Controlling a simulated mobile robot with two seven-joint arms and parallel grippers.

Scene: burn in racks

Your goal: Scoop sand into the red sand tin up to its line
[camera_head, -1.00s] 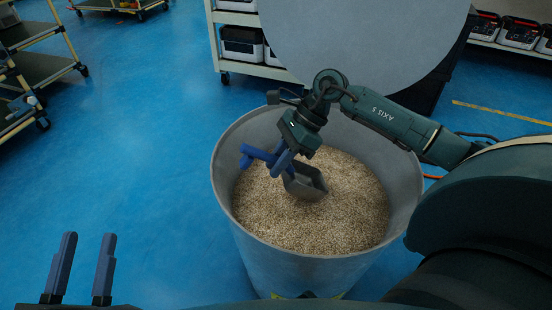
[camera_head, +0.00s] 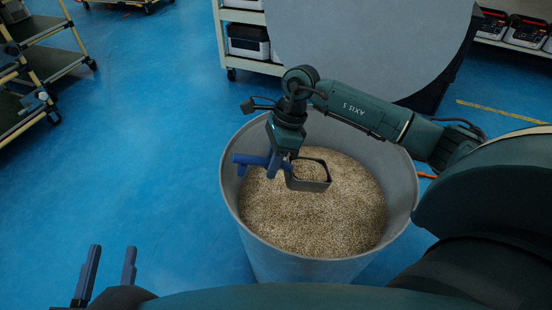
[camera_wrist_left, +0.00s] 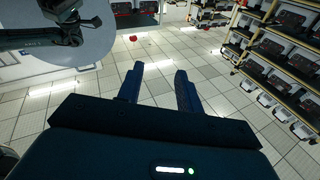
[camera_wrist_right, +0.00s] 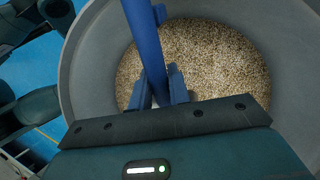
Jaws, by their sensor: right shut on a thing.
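My right gripper (camera_head: 274,166) is shut on the blue handle (camera_head: 246,159) of a grey scoop (camera_head: 309,185), inside the big grey drum and over its sand (camera_head: 315,222). The scoop's open top faces up and sand-coloured fill seems to show inside it. In the right wrist view the blue handle (camera_wrist_right: 144,38) crosses between the fingers, and the scoop's cup is hidden. My left gripper (camera_head: 105,278) is open and empty at the lower left, away from the drum. I cannot make out the red sand tin; a small red thing (camera_wrist_left: 133,38) in the left wrist view is too far off to tell.
The grey drum (camera_head: 229,190) stands on the blue floor, its wall close around my right gripper. A round grey tabletop (camera_head: 370,45) lies behind it. Trolleys (camera_head: 45,65) stand at far left and a white rack (camera_head: 250,65) at the back. The floor left of the drum is clear.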

